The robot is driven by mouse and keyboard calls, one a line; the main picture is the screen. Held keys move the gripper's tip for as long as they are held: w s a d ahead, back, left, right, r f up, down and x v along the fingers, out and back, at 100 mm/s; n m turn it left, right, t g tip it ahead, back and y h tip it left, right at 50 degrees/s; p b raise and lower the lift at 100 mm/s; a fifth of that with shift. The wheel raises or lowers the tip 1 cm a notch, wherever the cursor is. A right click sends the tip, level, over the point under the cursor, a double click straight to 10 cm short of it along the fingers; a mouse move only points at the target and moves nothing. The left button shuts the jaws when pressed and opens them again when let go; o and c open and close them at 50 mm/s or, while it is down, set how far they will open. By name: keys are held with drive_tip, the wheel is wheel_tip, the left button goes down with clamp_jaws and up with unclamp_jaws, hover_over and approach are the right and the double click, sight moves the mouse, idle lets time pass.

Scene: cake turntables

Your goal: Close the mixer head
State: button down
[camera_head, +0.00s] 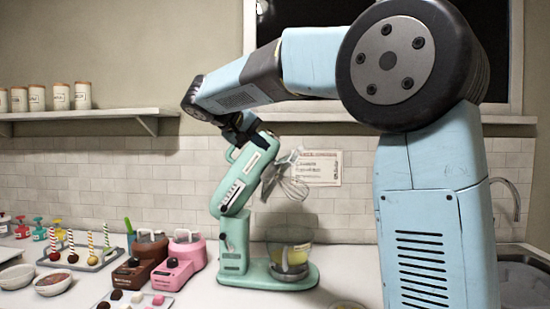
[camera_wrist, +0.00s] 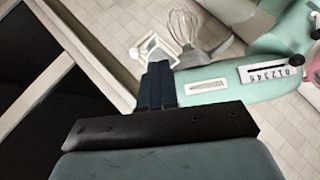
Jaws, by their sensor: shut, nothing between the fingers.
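A mint-green stand mixer (camera_head: 232,248) stands on the counter. Its head (camera_head: 243,184) is tilted up, with the wire whisk (camera_head: 291,186) hanging out in the air. A clear bowl with yellow contents (camera_head: 289,250) sits on the mixer base below the whisk. My gripper (camera_head: 243,138) is at the top of the raised head, near its upper end. In the wrist view my gripper (camera_wrist: 158,84) has its dark fingers together, with nothing between them, beside the head (camera_wrist: 225,84). The whisk (camera_wrist: 184,28) shows beyond them. I cannot tell whether the fingers touch the head.
Brown (camera_head: 139,262) and pink (camera_head: 181,258) small machines stand left of the mixer. A tray of cake pops (camera_head: 80,258) and bowls (camera_head: 54,283) lie further left. A shelf with jars (camera_head: 90,115) is on the wall. A sink (camera_head: 525,285) is at the right.

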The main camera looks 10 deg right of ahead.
drive_tip(key=w+a+r+h, duration=0.1)
drive_tip(key=w+a+r, duration=0.1)
drive_tip(key=w+a, duration=0.15)
drive_tip(key=s+d+f+x, duration=0.1)
drive_tip(key=s+x, duration=0.1)
drive_tip(key=x, duration=1.1)
drive_tip(key=shift+s+m+t, duration=0.15)
drive_tip(key=shift+m+t, duration=0.15)
drive_tip(key=shift+a+r, duration=0.1)
